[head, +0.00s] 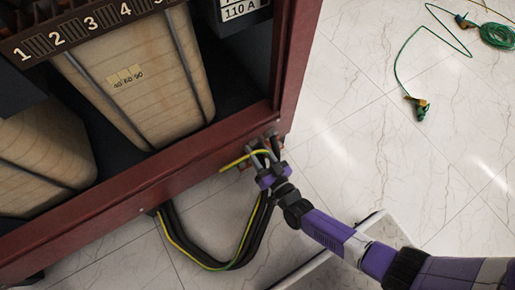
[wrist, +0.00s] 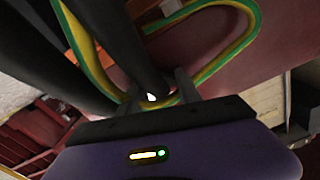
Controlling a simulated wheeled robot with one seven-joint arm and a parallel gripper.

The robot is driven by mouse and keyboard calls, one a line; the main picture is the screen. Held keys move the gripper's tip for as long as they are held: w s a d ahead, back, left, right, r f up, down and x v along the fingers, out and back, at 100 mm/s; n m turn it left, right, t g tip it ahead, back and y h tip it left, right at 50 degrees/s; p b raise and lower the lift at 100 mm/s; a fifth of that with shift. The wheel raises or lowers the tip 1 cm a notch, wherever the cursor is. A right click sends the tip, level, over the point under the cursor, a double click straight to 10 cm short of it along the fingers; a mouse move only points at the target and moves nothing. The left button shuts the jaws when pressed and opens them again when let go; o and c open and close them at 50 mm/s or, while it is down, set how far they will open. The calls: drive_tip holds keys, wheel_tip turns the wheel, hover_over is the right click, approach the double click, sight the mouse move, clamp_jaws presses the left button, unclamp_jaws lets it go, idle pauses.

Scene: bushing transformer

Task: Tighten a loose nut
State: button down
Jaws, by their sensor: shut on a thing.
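My gripper (head: 264,150) is at the lower right corner of the dark red transformer frame (head: 160,168). Its fingers are around a small fastening where a yellow-green wire (head: 236,161) ends. In the wrist view the fingers (wrist: 154,96) stand a little apart, with the yellow-green wire (wrist: 215,63) looping past them and a small bright metal spot between them. The nut is mostly hidden by the fingers and wire, and its outline cannot be made out. The gripper is shut on it.
Black cables (head: 257,232) with a yellow-green wire hang in a loop below the frame. Wooden-looking blocks (head: 150,75) stand inside the frame. A green cable with clamps (head: 418,105) lies on the tiled floor, which is largely clear at right.

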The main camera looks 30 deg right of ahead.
drive_tip(key=m, duration=0.6)
drive_tip(key=shift+a+r, duration=0.15)
drive_tip(key=shift+a, duration=0.05)
drive_tip(key=m, duration=0.4)
drive_tip(key=shift+a+r, duration=0.15)
drive_tip(key=shift+r+m, duration=0.1)
drive_tip(key=shift+m, duration=1.5)
drive_tip(key=c, duration=1.1)
unclamp_jaws()
drive_tip(key=shift+s+r, duration=0.1)
drive_tip(key=s+p, duration=0.2)
drive_tip(key=s, duration=0.5)
drive_tip(key=shift+s, duration=0.35)
